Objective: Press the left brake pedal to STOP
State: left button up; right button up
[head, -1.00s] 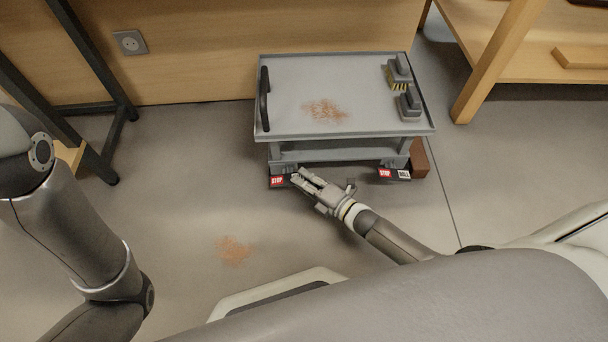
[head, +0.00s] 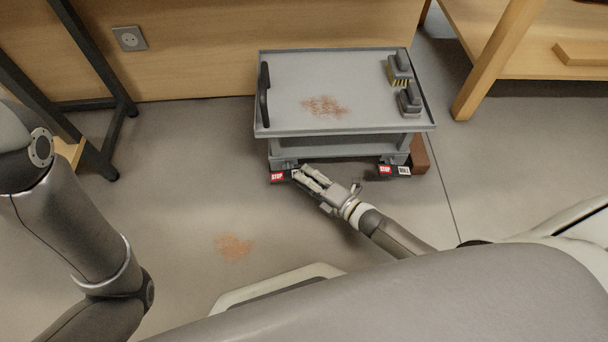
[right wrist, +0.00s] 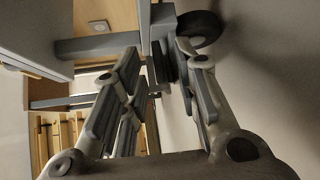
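The left brake pedal (head: 277,177) is at the foot of the grey cart (head: 345,131). Its red STOP label is visible on the left half; its right half is partly hidden by my right gripper. My right gripper (head: 302,174) is low at the cart's front, its fingertips just right of the STOP label. I cannot tell if they touch the pedal. In the right wrist view the two fingers (right wrist: 165,88) stand apart, with dark parts under the cart beyond the gap and a caster wheel (right wrist: 201,28) nearby. My left gripper is out of view.
A right brake pedal (head: 385,171) with STOP and ROLL labels is at the cart's other front corner. A brown block (head: 419,155) is beside the cart. Floor in front is clear except for an orange-brown patch (head: 233,248).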

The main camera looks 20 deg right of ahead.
jog(key=v, duration=1)
jog(key=shift+s, duration=0.2)
jog(key=shift+d+r, duration=0.1)
